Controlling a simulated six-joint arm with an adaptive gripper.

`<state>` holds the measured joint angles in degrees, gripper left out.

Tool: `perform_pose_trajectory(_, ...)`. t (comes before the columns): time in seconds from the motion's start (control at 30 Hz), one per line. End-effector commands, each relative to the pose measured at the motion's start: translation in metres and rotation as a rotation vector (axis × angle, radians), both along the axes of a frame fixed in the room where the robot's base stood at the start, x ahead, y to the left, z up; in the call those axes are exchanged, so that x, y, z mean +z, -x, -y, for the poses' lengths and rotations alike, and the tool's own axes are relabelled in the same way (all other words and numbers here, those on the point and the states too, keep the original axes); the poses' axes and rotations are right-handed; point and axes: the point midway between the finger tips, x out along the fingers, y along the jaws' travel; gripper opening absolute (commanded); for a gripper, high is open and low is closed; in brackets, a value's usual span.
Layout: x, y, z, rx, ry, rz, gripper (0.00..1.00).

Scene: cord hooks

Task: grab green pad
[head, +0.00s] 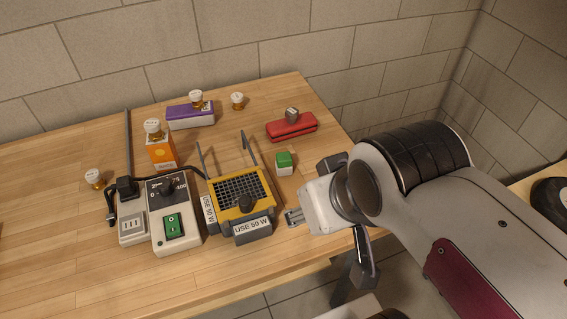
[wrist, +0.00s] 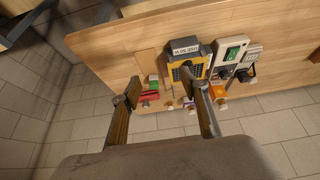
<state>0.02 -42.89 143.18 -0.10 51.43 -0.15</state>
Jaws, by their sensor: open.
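The green pad (head: 284,158) is the green top of a small block with a white lower part. It stands on the table to the right of the yellow-topped device. In the wrist view the green pad (wrist: 153,84) shows small, between my two fingers and nearer the left one. My gripper (head: 295,217) is at the table's right front edge in the head view, in front of the pad and apart from it. In the wrist view my gripper (wrist: 163,78) has its fingers spread, with nothing held between them.
The yellow-topped device (head: 240,190) with upright grey rods stands left of the pad. A red box (head: 292,127) lies behind it. A control box with a green switch (head: 174,225), an orange box (head: 161,150) and a purple-topped box (head: 190,115) stand further left. Bare wood surrounds the pad's right side.

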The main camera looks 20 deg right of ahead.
Motion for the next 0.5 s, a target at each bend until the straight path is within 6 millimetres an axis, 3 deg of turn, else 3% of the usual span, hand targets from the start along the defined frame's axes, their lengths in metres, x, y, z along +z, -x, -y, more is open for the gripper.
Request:
perform_pose_trajectory(0.27,0.013,-0.031,0.017,0.057,0.096,0.052,0.44)
perform_pose_trajectory(0.5,0.041,-0.095,0.052,0.193,0.311,0.15,0.44)
